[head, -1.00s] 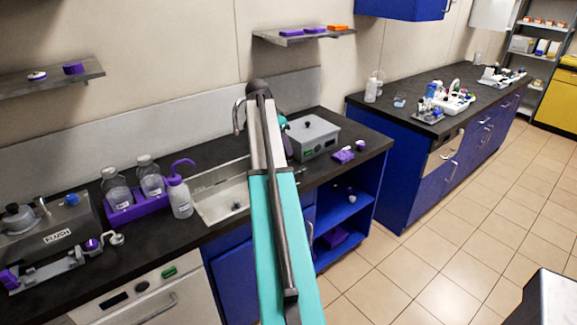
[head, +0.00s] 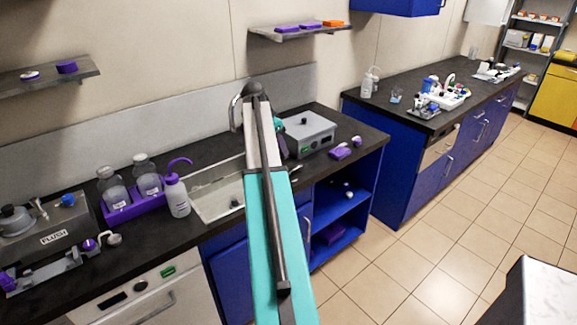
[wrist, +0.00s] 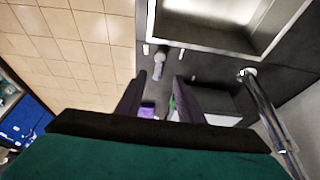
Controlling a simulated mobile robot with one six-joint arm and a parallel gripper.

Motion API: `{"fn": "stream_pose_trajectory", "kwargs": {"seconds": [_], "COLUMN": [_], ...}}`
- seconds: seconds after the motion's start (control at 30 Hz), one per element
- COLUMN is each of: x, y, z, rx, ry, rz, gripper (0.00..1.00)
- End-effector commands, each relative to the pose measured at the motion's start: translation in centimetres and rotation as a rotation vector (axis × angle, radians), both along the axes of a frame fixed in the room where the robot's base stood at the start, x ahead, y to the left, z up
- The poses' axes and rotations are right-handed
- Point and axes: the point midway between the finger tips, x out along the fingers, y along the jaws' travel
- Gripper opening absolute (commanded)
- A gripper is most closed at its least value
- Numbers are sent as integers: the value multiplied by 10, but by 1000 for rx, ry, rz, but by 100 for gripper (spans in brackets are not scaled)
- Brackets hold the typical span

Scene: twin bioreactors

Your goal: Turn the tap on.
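The chrome tap's curved spout (head: 235,112) rises behind the sink in the head view, mostly hidden by my arm. In the wrist view the tap's shiny pipe (wrist: 262,102) runs down the right side, outside and to the right of my fingers. My gripper (wrist: 157,85) is open and empty, with its two dark fingers apart above the counter. A small grey-blue piece (wrist: 159,65) shows between and beyond the fingertips, near the sink; I cannot tell if it is a tap handle. The sink (wrist: 215,35) lies at the top of the wrist view.
A grey box (head: 309,133) and purple items (head: 341,153) stand right of the sink. A wash bottle (head: 177,197) and purple rack (head: 132,208) with bottles stand left. A shelf (head: 290,36) hangs above. Floor (head: 430,250) is clear on the right.

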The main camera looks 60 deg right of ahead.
Motion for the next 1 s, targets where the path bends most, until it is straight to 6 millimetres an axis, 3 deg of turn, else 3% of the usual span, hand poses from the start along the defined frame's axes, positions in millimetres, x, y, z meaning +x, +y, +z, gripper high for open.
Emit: {"fn": "stream_pose_trajectory", "kwargs": {"seconds": [0.7, 1.0], "x": [-11, -15], "y": [-32, -41], "z": [-78, -101], "rx": [1, 0], "ry": [0, 0], "rz": [-2, -3], "gripper": [34, 34]}}
